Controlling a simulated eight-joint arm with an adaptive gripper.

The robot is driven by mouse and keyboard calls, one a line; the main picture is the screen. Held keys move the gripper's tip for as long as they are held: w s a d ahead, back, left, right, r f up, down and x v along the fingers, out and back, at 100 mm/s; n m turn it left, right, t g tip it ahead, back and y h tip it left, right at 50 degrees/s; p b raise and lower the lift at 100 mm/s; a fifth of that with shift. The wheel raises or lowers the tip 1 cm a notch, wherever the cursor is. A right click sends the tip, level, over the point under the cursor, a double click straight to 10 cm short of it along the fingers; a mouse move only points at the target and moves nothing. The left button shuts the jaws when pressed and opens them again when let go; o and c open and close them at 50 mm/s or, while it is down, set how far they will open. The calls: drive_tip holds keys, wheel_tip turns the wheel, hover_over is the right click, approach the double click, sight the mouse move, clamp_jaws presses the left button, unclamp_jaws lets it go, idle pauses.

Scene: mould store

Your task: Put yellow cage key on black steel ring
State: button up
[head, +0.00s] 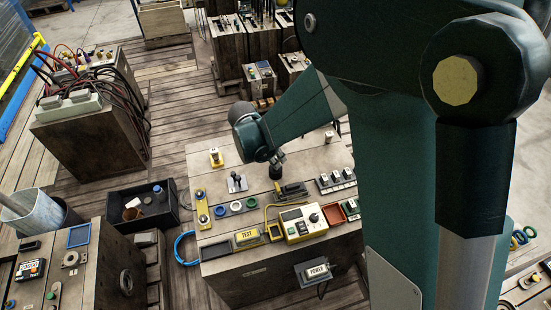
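My gripper (277,170) is small and dark in the head view, pointing down over the back middle of the wooden workbench (240,273). Its fingers are too small and dark to tell open from shut or whether they hold anything. Dark-centred rings, blue (220,211), grey (236,206) and green (251,203), lie left of the gripper, towards the front. I cannot pick out a black steel ring for sure.
A lever switch (237,184) and a black device (291,190) are close to my gripper. A yellow meter (300,222), a red tray (333,213) and a yellow TEST box (247,237) crowd the front. A black crate (154,211) stands left. My arm hides the right.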

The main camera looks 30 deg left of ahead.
drive_tip(key=p+v, duration=0.1)
drive_tip(key=v, duration=1)
drive_tip(key=shift+d, duration=0.15)
idle(0.6)
drive_tip(key=w+d+r+m+y, duration=0.1)
drive_tip(key=d+r+m, duration=0.4)
drive_tip(key=d, duration=0.5)
drive_tip(key=w+d+r+m, duration=0.1)
drive_tip(key=d+r+m, duration=0.35)
drive_tip(key=d, duration=0.55)
drive_tip(key=w+d+r+m+y, duration=0.15)
drive_tip(key=d+r+m, duration=0.3)
drive_tip(key=d, duration=0.55)
drive_tip(key=s+d+r+m+t, duration=0.1)
drive_tip(key=s+d+m, duration=0.3)
drive_tip(key=d+m, duration=0.2)
drive_tip(key=s+d+r+m+t, duration=0.1)
drive_tip(key=s+d+m, duration=0.4)
drive_tip(key=d, duration=0.6)
drive_tip(key=s+d+r+m+t, duration=0.1)
drive_tip(key=s+d+r+m, duration=0.1)
drive_tip(key=s+d+m, duration=0.3)
drive_tip(key=shift+d+m+h, duration=0.35)
drive_tip(key=shift+d+m, duration=0.45)
drive_tip(key=shift+d, duration=1.2)
